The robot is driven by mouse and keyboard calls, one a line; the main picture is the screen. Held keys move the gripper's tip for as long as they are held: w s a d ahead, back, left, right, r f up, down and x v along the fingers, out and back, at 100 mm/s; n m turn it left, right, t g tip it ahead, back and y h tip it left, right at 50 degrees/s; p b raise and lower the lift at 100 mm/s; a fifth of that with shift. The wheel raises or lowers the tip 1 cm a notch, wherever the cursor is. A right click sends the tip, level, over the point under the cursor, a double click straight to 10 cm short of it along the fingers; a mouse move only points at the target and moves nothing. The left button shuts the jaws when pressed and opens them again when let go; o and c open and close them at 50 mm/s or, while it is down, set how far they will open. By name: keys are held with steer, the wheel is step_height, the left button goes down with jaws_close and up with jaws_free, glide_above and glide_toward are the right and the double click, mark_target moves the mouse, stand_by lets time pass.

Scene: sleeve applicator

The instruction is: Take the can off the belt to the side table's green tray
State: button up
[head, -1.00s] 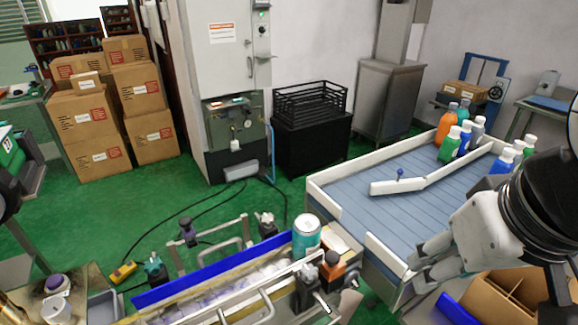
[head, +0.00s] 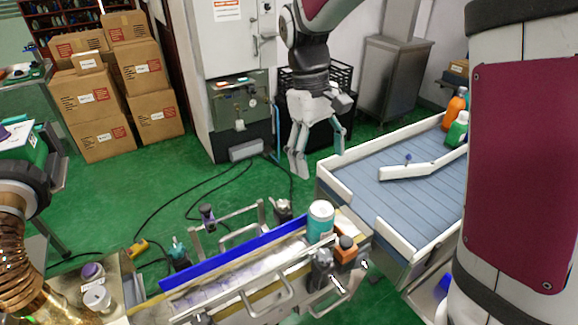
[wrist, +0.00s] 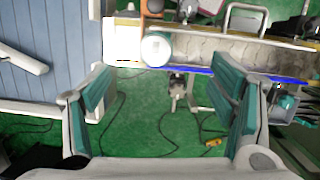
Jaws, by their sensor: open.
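The can (head: 320,222) is teal with a white band and a pale top. It stands upright at the right end of the narrow belt (head: 215,284), by the blue rail. In the wrist view the can (wrist: 156,49) shows from above, beyond my fingertips and between their lines. My gripper (head: 318,158) is open and empty, pointing down above the floor behind the can, clear of it. Its teal-padded fingers also show wide apart in the wrist view (wrist: 165,90).
A blue rail (head: 230,258) and metal guard handles (head: 262,296) line the narrow belt. A dark sensor and an orange-topped block (head: 346,250) stand close to the can. The wide blue conveyor (head: 400,190) with bottles lies to the right. Boxes (head: 150,75) are stacked at the back left.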

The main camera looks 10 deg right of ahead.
steer(key=n+g+h, duration=0.1)
steer(key=g, duration=0.1)
glide_toward(319, 207)
steer(key=p+x, duration=0.2)
steer(key=x, duration=0.5)
steer(key=shift+f, duration=0.15)
steer(key=shift+w+p+x, duration=0.2)
steer(key=shift+p+x, duration=0.75)
steer(key=shift+x, duration=2.1)
steer(key=shift+f, duration=0.1)
steer(key=c, duration=1.6)
